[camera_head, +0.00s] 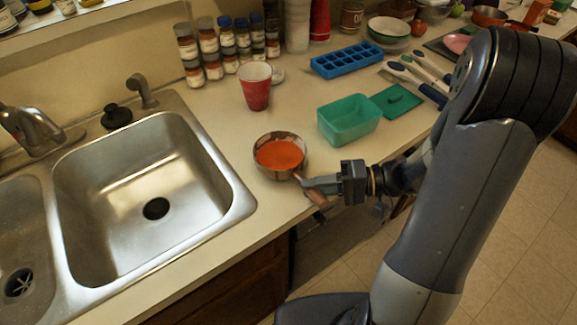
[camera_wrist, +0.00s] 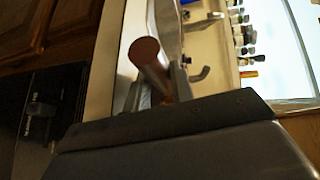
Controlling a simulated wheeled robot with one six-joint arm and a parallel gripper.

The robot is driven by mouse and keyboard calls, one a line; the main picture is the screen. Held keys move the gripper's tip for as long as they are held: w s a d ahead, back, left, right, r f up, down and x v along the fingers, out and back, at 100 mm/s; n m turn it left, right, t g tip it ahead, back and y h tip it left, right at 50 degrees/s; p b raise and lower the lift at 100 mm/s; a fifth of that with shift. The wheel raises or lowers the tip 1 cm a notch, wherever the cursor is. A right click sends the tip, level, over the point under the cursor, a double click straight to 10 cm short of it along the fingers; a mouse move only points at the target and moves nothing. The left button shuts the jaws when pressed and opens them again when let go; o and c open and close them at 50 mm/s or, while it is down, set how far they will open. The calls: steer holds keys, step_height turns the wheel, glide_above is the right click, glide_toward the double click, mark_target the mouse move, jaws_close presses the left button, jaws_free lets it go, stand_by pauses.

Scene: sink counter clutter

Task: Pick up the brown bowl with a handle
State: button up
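The brown bowl (camera_head: 265,167) stands on the counter to the right of the sink, with an orange inside. Its brown handle (camera_head: 317,195) points toward the counter's front edge and sticks out past it. My gripper (camera_head: 312,184) is at this handle, reaching in from the right. In the wrist view the handle's round end (camera_wrist: 147,53) shows between the two fingers of my gripper (camera_wrist: 160,88). The bowl appears to rest on the counter. Whether the fingers press on the handle cannot be told.
A red cup (camera_head: 256,92) stands behind the bowl. A green container (camera_head: 349,122) and its lid (camera_head: 396,101) are to the right, with a blue ice tray (camera_head: 346,60) behind. The metal sink (camera_head: 140,180) is at left. Several spice jars (camera_head: 228,45) line the wall.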

jaws_close()
